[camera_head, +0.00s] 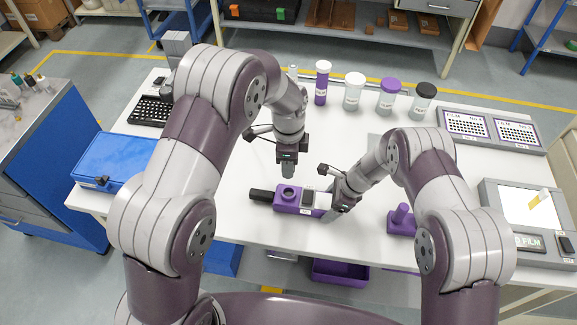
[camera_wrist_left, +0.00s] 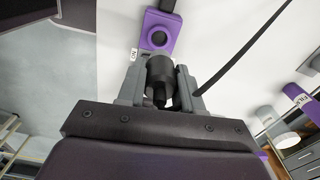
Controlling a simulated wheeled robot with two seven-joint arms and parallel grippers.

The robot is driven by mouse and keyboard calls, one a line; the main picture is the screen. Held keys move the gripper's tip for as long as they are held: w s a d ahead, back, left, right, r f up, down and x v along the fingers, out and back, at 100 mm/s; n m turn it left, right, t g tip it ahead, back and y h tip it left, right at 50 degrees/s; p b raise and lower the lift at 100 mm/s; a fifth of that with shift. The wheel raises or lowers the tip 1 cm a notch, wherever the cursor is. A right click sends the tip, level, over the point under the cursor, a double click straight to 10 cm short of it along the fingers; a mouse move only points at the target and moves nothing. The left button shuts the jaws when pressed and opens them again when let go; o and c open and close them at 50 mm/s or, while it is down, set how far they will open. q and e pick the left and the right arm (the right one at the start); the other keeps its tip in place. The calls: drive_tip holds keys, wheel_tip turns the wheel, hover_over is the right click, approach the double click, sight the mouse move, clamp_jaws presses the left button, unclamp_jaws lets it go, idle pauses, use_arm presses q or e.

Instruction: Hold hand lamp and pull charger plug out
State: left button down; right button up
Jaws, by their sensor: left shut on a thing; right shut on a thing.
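My right gripper (camera_head: 337,203) is shut on the lamp's right end.
A purple stand (camera_head: 402,221) stands right of the lamp. Several capped jars, including a purple-lidded one (camera_head: 389,97), line the back. A light panel (camera_head: 529,207) is at right. A black cable (camera_wrist_left: 245,47) crosses the wrist view.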

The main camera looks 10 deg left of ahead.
drive_tip(key=o, duration=1.1)
drive_tip(key=v, duration=1.2)
